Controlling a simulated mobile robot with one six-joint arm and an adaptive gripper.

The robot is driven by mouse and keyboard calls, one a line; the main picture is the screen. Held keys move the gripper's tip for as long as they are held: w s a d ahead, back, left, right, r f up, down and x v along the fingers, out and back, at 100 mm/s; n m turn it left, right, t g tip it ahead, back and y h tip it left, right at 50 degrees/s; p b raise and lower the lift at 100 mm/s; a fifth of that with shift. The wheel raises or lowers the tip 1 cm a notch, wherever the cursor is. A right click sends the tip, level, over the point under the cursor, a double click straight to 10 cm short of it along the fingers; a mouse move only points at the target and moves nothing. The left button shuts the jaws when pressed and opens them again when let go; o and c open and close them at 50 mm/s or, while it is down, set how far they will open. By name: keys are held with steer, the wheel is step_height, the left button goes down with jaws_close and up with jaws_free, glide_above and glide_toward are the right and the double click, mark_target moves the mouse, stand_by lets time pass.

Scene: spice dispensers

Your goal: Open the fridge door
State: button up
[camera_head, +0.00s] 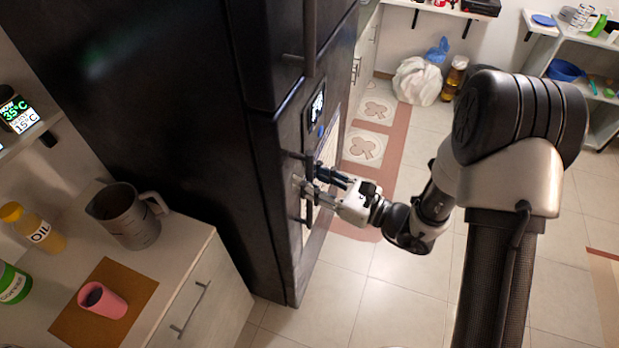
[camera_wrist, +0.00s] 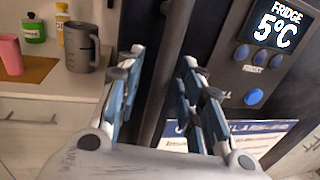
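The tall black fridge (camera_head: 180,90) stands left of centre in the head view, and its doors look shut. The lower door (camera_head: 287,240) has a dark vertical bar handle (camera_wrist: 166,75), seen in the wrist view. My gripper (camera_head: 308,185) is at this handle, below the display. In the wrist view my gripper (camera_wrist: 160,66) has its fingers apart, one on each side of the handle. The bar runs between them, with gaps visible. Contact is not clear. In the head view the fingers partly hide the handle.
A counter (camera_head: 165,265) with a grey jug (camera_head: 128,218), oil bottle (camera_head: 38,232) and pink cup (camera_head: 103,300) stands left of the fridge. A white bag (camera_head: 416,82) and brown bottle (camera_head: 455,78) stand at the back. The tiled floor (camera_head: 350,300) right of the fridge is mostly clear.

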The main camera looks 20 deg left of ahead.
steer(key=shift+a, duration=0.2)
jaws_close()
stand_by(0.4)
stand_by(0.3)
